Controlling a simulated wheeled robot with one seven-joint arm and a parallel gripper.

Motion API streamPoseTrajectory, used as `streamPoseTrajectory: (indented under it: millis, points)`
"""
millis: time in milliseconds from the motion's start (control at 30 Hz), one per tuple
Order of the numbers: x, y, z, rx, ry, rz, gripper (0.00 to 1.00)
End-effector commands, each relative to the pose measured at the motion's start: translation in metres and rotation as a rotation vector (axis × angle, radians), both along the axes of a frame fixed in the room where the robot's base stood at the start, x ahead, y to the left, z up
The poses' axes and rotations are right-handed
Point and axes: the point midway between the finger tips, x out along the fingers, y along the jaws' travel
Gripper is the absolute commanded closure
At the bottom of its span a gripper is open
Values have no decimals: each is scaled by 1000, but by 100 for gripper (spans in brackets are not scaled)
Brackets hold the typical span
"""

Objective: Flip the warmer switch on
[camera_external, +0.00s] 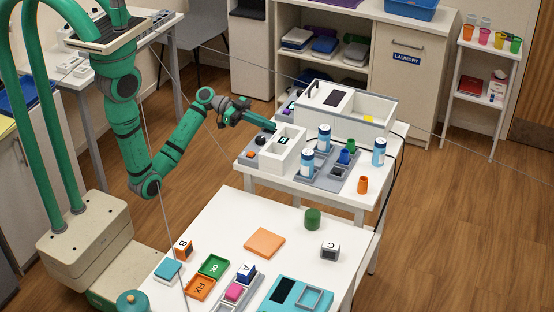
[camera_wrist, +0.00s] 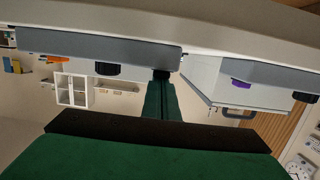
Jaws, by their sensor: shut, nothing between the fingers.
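My gripper (camera_external: 272,126) is shut and empty, its green fingers reaching right to the back-left side of a white open-topped box (camera_external: 275,160) on the far white table. This box may be the warmer; it has a small dark panel (camera_external: 283,141) inside, possibly the switch. An orange knob (camera_external: 261,140) and a dark knob sit at its left. In the wrist view my shut fingers (camera_wrist: 162,78) point at a grey edge, with the orange knob (camera_wrist: 58,59) and a black knob (camera_wrist: 107,69) to the left. Whether the fingertips touch anything, and the switch's position, I cannot tell.
A larger white unit (camera_external: 372,132) with a handle stands just behind. Blue-white bottles (camera_external: 324,138) and small cups stand right of the box. The near table (camera_external: 215,225) holds blocks and tiles. A purple part (camera_wrist: 240,84) shows right of my fingers.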

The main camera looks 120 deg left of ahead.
Motion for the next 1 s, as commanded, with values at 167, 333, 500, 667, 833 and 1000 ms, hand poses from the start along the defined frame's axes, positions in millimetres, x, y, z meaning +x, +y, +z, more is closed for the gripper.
streamPoseTrajectory:
  millis: [167,333,500,667,833,1000]
  points:
    - [3,0,18,6,-2,-2,100]
    - [-4,1,44,3,-1,2,100]
    - [-39,1,57,2,-1,3,100]
    - [-64,0,68,2,-1,2,100]
    - [-81,0,75,2,-2,1,100]
    - [-87,0,76,1,0,-1,100]
